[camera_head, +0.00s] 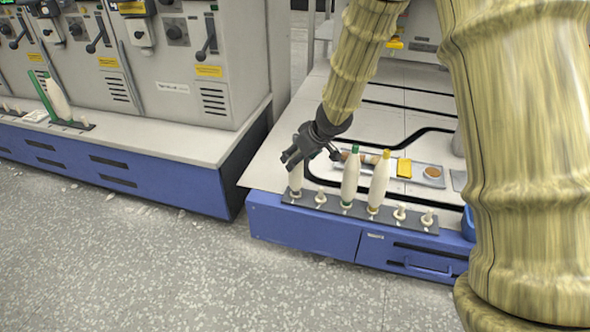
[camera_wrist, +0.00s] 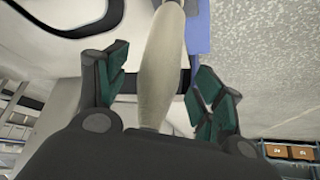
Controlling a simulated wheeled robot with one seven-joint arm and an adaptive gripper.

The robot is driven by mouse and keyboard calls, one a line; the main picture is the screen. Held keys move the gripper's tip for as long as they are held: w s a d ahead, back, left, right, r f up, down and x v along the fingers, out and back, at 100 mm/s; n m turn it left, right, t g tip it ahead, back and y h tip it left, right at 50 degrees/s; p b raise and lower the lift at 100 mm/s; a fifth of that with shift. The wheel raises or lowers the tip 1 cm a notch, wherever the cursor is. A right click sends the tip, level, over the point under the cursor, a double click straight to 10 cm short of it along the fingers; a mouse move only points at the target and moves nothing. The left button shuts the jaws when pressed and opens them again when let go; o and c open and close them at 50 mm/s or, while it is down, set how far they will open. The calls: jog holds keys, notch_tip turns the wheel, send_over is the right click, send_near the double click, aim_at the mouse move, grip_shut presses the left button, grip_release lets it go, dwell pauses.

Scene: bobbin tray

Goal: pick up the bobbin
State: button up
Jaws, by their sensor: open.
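A pale cream bobbin (camera_head: 295,181) stands on the leftmost peg of a dark peg strip (camera_head: 330,209) at the table's front edge. My gripper (camera_head: 297,157) is at its upper part and hides its top. In the wrist view the bobbin (camera_wrist: 161,70) runs between the two green-padded fingers of my gripper (camera_wrist: 160,88), which are spread apart. Gaps show on both sides of it. Two more bobbins stand on the strip, one with a green top (camera_head: 350,178) and one with a yellow top (camera_head: 379,182).
Several strip pegs are empty. Behind the strip are a yellow object (camera_head: 404,168) and a metal tray (camera_head: 428,182). Grey machines (camera_head: 180,70) stand to the left on a blue base (camera_head: 120,170), across a floor gap. A bobbin with a green part (camera_head: 56,98) stands there.

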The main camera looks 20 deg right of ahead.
jog(key=shift+b+x, duration=0.95)
jog(key=shift+x, duration=0.75)
jog(key=shift+c, duration=0.2)
jog(key=c, duration=1.1)
jog(key=shift+r, duration=0.15)
jog(key=shift+c, duration=0.2)
